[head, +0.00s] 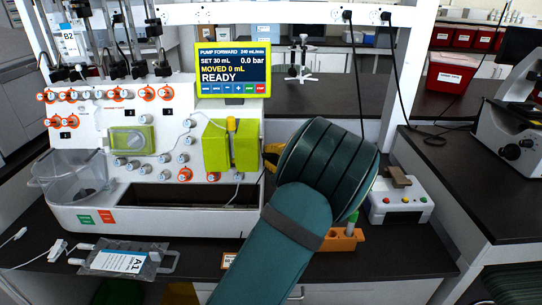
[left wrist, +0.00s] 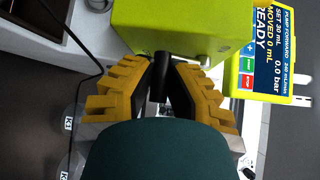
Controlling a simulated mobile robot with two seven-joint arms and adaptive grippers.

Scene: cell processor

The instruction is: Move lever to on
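The pump is a yellow-green block (head: 217,147) on the front of the white cell processor. It also fills the top of the left wrist view (left wrist: 180,28). A short black bar (left wrist: 161,72), seemingly the lever, sticks out from the block there. My left gripper (left wrist: 163,78) has its yellow fingers on either side of this bar, apart, with small gaps visible. In the head view my teal wrist hides most of the left gripper; only a bit of yellow finger (head: 270,160) shows right of the block. The bar is hidden there. My right gripper is not in view.
The screen (head: 233,75) above the pump reads READY and MOVED 0 mL. A clear bin (head: 72,177) is at the machine's left. A fluid bag (head: 125,259) lies in front. A white button box (head: 400,203) and an orange rack (head: 343,239) stand right of my arm.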

